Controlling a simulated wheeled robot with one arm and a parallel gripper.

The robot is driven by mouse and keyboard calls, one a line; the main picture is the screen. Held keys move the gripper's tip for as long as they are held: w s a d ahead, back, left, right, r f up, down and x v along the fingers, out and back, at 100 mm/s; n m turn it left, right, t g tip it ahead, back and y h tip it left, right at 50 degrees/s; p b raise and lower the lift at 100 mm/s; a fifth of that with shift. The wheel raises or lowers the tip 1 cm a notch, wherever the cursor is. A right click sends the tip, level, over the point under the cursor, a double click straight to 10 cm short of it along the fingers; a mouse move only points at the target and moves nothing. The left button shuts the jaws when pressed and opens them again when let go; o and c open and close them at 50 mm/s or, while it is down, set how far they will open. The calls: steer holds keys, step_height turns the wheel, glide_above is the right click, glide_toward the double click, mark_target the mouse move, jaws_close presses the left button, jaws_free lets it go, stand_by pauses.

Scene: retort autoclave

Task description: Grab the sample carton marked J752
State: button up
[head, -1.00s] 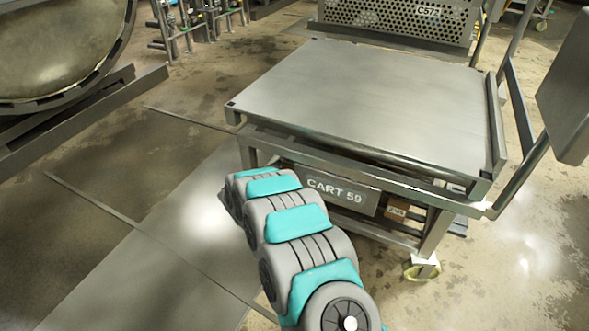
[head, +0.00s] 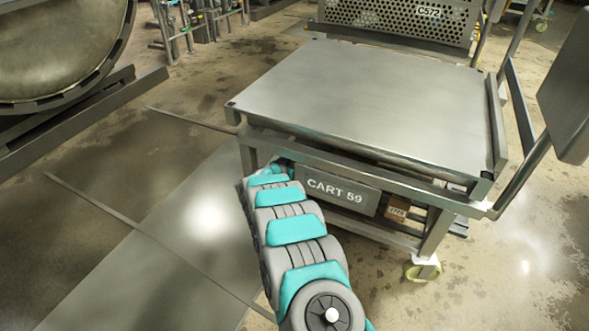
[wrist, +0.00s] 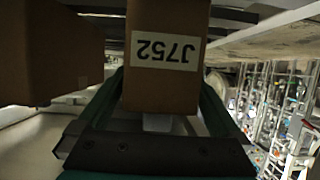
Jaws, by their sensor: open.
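The brown carton marked J752 (wrist: 165,85) stands out in the middle of the wrist view, its white label upside down there. My gripper (wrist: 163,98) is open, its two dark teal fingers on either side of the carton's near end. I cannot tell whether either finger touches it. In the head view my arm reaches under the top of the cart marked CART 59 (head: 335,190), and the gripper is hidden there. A small labelled carton (head: 397,208) shows on the cart's lower level; its label is too small to read surely.
Another brown box (wrist: 50,55) is close on the left in the wrist view. The cart's top (head: 370,95) is bare and lies over my arm. A cart leg with a wheel (head: 422,268) stands at the right.

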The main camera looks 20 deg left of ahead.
steer(key=c, duration=1.2)
steer(key=shift+r, duration=0.1)
